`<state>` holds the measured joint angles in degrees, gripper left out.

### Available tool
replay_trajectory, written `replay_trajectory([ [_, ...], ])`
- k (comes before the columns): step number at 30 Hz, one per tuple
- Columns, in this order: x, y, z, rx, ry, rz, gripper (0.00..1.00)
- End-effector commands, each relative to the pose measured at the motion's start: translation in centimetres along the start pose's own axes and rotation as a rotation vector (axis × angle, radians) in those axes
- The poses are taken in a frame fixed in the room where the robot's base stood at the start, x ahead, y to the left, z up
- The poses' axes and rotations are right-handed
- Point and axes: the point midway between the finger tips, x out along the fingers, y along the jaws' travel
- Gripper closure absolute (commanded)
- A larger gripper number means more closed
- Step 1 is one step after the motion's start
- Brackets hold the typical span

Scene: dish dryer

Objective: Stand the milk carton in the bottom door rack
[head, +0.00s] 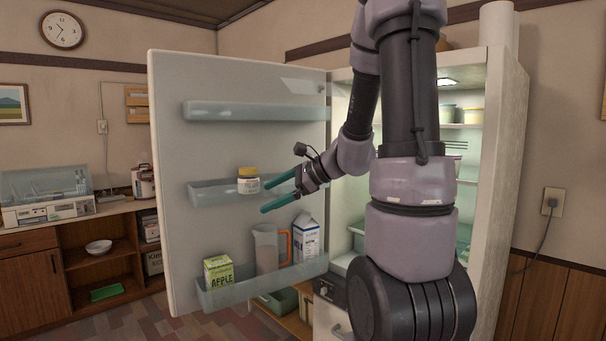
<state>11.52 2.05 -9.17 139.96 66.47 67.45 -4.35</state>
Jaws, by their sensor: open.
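The milk carton (306,239) is white and blue with a gabled top. It stands upright in the bottom door rack (262,285), at the right end near the hinge side. The rack's clear front wall covers its base. My gripper (264,197) is open and empty, with teal fingers pointing left. It shows in front of the middle door rack (212,194), above the carton and apart from it, near a small jar.
A jug with an orange handle (266,248) stands left of the carton, and a green apple juice carton (218,271) stands farther left. The yellow-lidded jar (248,180) is in the middle rack. The fridge door (170,110) is wide open.

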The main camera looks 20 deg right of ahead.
Motion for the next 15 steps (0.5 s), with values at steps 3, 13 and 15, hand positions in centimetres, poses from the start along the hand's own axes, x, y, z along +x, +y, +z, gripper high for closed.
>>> replay_trajectory([
  [3, -2.1, 4.1, 4.8, -0.322, 0.046, 0.147, 0.0],
  [13, -10.2, 10.7, 8.5, -1.172, 0.344, 0.392, 0.0],
  [15, -11.8, 10.9, 8.7, -1.3, 0.413, 0.41, 0.0],
])
